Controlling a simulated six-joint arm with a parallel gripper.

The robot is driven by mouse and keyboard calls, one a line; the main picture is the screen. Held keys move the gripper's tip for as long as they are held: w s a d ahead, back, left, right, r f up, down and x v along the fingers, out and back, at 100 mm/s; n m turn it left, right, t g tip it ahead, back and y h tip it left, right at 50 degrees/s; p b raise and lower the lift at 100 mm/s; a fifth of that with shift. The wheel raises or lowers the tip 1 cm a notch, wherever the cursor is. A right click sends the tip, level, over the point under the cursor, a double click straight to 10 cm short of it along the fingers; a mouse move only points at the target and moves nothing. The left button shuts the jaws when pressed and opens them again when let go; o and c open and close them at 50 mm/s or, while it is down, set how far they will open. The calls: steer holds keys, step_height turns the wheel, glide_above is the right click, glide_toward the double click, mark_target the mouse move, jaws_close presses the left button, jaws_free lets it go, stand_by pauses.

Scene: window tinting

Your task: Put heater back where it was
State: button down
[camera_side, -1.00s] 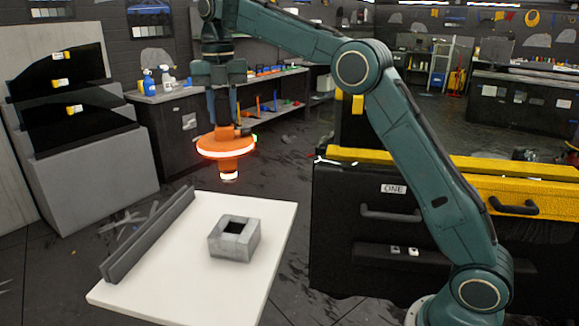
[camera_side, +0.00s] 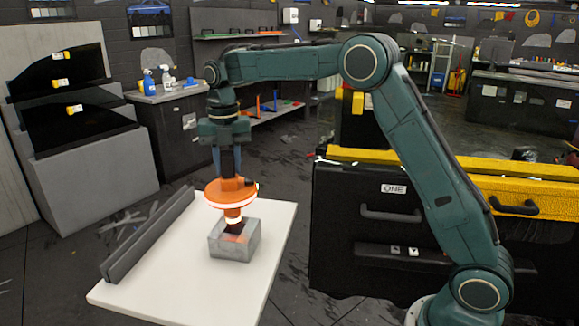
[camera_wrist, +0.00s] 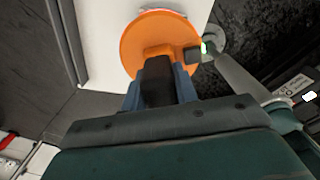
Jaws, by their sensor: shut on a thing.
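The orange heater (camera_side: 231,190) has a round disc and a narrower, glowing lower end that points down. My gripper (camera_side: 230,172) is shut on the top of the heater and holds it upright. The heater's lower end is just over the square opening of the grey block holder (camera_side: 233,246) on the white table (camera_side: 180,285). I cannot tell whether its tip has entered the opening.
A long grey rail (camera_side: 148,235) runs along the table's left edge. The black cabinet with a yellow top (camera_side: 400,215) stands to the right. Dark tinted window panes (camera_side: 75,110) stand at the left. The front of the white table is clear.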

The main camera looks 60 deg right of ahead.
mark_target(227, 152)
steer(key=shift+f, duration=1.25)
steer(key=shift+s+f, duration=0.15)
steer(key=shift+f, duration=2.15)
steer(key=c, duration=1.1)
jaws_free()
steer(key=shift+f, duration=0.1)
steer(key=shift+d+r, duration=0.15)
steer(key=shift+r, duration=0.7)
step_height(227, 152, up, 10)
steer(key=shift+r, duration=0.4)
